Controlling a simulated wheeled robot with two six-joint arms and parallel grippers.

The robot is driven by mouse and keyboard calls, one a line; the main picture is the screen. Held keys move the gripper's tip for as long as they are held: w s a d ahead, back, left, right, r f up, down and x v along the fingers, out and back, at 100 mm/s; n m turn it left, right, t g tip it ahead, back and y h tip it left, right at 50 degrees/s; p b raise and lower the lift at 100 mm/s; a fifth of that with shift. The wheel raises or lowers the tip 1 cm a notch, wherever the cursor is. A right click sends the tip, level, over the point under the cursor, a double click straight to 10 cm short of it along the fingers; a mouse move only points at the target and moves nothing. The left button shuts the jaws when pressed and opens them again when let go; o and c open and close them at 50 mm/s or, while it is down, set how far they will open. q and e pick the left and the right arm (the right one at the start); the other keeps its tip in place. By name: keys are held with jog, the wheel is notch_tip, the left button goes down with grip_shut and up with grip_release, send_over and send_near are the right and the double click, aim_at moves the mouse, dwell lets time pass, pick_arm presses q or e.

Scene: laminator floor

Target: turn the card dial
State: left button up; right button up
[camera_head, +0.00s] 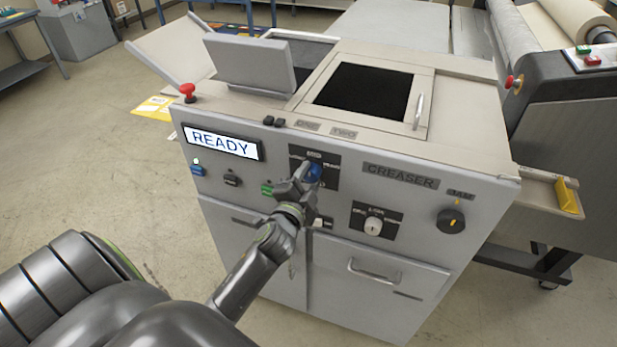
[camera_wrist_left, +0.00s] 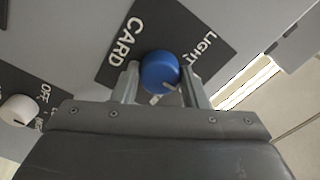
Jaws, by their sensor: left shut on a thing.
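The card dial (camera_wrist_left: 160,72) is a round blue knob on a black plate lettered CARD and LIGHT, on the front panel of the grey creaser machine. In the head view the blue dial (camera_head: 313,171) shows just above and behind my left gripper (camera_head: 306,180). In the left wrist view the two fingers of my left gripper (camera_wrist_left: 161,82) stand on either side of the dial, shut on it. A pale pointer mark on the knob points to the lower right in that view. My right gripper is in neither view.
A white knob (camera_head: 373,226) and a black JAM knob (camera_head: 450,220) sit to the right on the same panel. The display (camera_head: 221,142) reads READY. A red button (camera_head: 187,91) stands at the top left. Drawer handles project below. Open floor lies to the left.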

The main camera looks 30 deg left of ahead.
pick_arm(q)
jog(key=o, duration=1)
jog(key=shift+c, duration=0.2)
jog(key=v, duration=1.7)
jog(key=shift+s, duration=0.25)
jog(key=shift+a+f, duration=0.1)
jog(key=shift+f, duration=0.05)
